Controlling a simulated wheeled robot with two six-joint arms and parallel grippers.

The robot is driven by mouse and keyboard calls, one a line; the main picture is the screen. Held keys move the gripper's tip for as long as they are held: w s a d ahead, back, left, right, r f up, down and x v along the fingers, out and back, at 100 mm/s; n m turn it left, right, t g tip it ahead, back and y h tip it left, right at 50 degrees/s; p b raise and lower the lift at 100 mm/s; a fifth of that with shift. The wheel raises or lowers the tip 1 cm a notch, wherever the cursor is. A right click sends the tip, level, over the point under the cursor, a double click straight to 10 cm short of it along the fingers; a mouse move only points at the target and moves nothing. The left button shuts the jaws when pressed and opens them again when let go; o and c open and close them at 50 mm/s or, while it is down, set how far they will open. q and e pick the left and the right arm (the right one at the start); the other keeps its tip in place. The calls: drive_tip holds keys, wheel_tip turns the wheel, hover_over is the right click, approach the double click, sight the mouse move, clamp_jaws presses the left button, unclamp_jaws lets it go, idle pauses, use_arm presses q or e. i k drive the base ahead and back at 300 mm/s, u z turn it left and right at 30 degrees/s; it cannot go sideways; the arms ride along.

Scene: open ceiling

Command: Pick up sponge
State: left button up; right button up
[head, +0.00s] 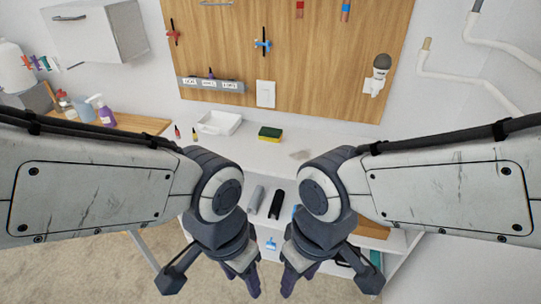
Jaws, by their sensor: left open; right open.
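A small sponge (270,133), yellow with a dark green top, lies on the white bench top (262,154) near its back edge, below the wooden pegboard. My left gripper (246,284) points down in front of the bench, nearer to me than the sponge and apart from it. My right gripper (295,284) points down just to its right, also apart from the sponge. Both grippers are open and nothing shows between their fingers. Both sets of fingers are small and dark at the bottom of the view.
A white tray (219,123) stands left of the sponge. A grey cylinder (256,198) and a black one (277,204) lie near the bench front. A purple spray bottle (106,113) stands on a wooden surface at left. Bare bench surrounds the sponge.

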sight(266, 134)
drive_tip(key=u, duration=0.85)
drive_tip(key=i, duration=0.95)
drive_tip(key=z, duration=0.6)
drive_tip(key=i, duration=0.85)
drive_tip(key=z, duration=0.75)
